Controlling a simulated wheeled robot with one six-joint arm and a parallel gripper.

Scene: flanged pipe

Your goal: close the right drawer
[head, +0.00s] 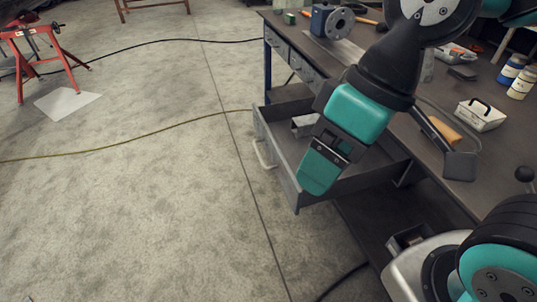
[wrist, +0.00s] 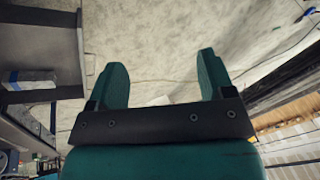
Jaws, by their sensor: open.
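The right drawer (head: 273,152) is grey metal and stands pulled well out of the workbench, with a pale bar handle (head: 263,155) on its outer face. A small metal box (head: 303,126) lies inside it. My gripper (head: 318,178) hangs over the drawer's near front corner in the head view and hides part of its inside. In the wrist view, my gripper (wrist: 163,78) has its two teal fingers wide apart with nothing between them. The drawer's front edge (wrist: 82,45) shows to the left of the fingers there. I cannot tell whether my gripper touches the drawer.
The workbench (head: 445,95) carries a vise-like blue part with a flange (head: 332,20), a white tray (head: 480,115) and bottles (head: 522,82). Shut drawers (head: 305,68) sit farther along the bench. A red stand (head: 45,50) is far left.

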